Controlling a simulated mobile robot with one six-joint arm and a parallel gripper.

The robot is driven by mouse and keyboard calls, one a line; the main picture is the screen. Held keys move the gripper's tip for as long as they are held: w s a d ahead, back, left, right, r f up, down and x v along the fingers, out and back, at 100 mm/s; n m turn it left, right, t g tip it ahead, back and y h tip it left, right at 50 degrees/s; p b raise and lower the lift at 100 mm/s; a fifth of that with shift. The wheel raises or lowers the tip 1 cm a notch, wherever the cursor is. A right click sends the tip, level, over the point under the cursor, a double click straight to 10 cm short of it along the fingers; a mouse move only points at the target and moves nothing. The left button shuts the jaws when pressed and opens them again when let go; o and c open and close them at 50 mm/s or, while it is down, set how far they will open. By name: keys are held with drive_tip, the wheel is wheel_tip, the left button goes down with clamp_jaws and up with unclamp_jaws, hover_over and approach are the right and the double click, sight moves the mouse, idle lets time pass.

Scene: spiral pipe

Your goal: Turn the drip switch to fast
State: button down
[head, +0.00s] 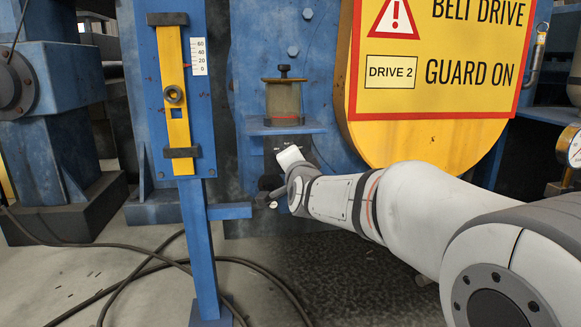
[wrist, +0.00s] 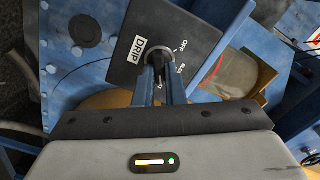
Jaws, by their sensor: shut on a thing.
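The drip switch is a dark knob (wrist: 158,54) on a dark square plate (wrist: 125,67) in the wrist view. The plate has a white DRIP label (wrist: 139,47), the word OFF at upper right and further small lettering to the right, partly covered by my finger. My gripper (wrist: 160,74) is shut on the switch, one finger on each side. Which mark the switch points to is hard to tell. In the head view my gripper (head: 270,190) is below the small blue shelf, and the switch is hidden or too small to make out.
An oil cup (head: 283,102) stands on the blue shelf (head: 255,126) just above my gripper. A yellow belt guard (head: 430,135) is to the right. A blue post with a yellow slider (head: 177,110) stands to the left. Black cables (head: 130,250) lie on the floor.

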drive_tip(key=shift+a+f, duration=0.1)
drive_tip(key=shift+f, duration=0.15)
drive_tip(key=c, duration=1.8)
unclamp_jaws()
drive_tip(key=o, duration=0.3)
drive_tip(key=shift+r, duration=0.2)
drive_tip(key=p+v, duration=0.2)
drive_tip(key=v, duration=0.5)
drive_tip(key=shift+s, duration=0.4)
